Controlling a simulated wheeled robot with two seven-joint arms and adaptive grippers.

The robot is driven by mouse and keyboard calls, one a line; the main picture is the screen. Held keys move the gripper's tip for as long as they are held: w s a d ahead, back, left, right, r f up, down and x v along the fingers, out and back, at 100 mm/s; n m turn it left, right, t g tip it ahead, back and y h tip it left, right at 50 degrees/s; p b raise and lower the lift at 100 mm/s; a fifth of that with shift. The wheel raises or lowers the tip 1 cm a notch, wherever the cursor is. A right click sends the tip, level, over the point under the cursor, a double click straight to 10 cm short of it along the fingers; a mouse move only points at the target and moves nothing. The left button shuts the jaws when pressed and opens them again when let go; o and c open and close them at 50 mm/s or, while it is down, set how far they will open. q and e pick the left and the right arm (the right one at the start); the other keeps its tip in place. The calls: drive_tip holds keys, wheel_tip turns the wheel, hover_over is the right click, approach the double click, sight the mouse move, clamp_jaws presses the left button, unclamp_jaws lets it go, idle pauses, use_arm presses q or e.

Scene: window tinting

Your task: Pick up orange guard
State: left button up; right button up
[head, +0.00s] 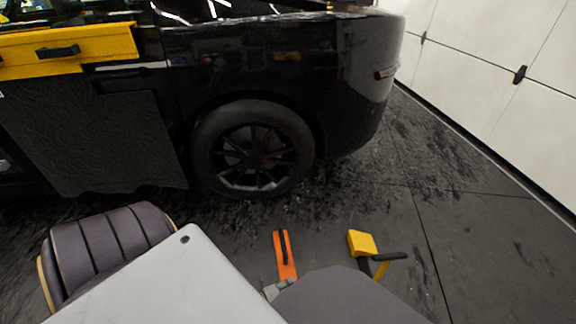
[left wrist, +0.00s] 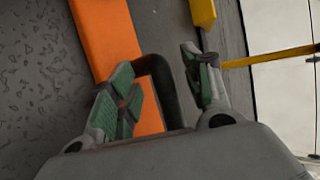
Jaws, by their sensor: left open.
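The orange guard (head: 291,271) lies on the dark floor below the car's rear wheel, with a black handle on it. In the left wrist view the orange guard (left wrist: 103,35) is close up, its black handle (left wrist: 170,85) rising from one side. My left gripper (left wrist: 160,88) is open, its green-padded fingers spread with the handle showing between them in the picture. I cannot tell whether either finger touches the handle. In the head view my left gripper (head: 275,289) is at the guard's near end, partly hidden by my arm. My right gripper is not in view.
A yellow tool with a black handle (head: 362,243) lies right of the guard. The black car (head: 340,90) stands behind, its rear wheel (head: 252,150) facing me. A yellow strip (head: 105,48) is on its side.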

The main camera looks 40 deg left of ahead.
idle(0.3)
use_arm(q)
clamp_jaws()
drive_tip(key=shift+w+r, duration=0.1)
drive_tip(key=shift+r, duration=0.05)
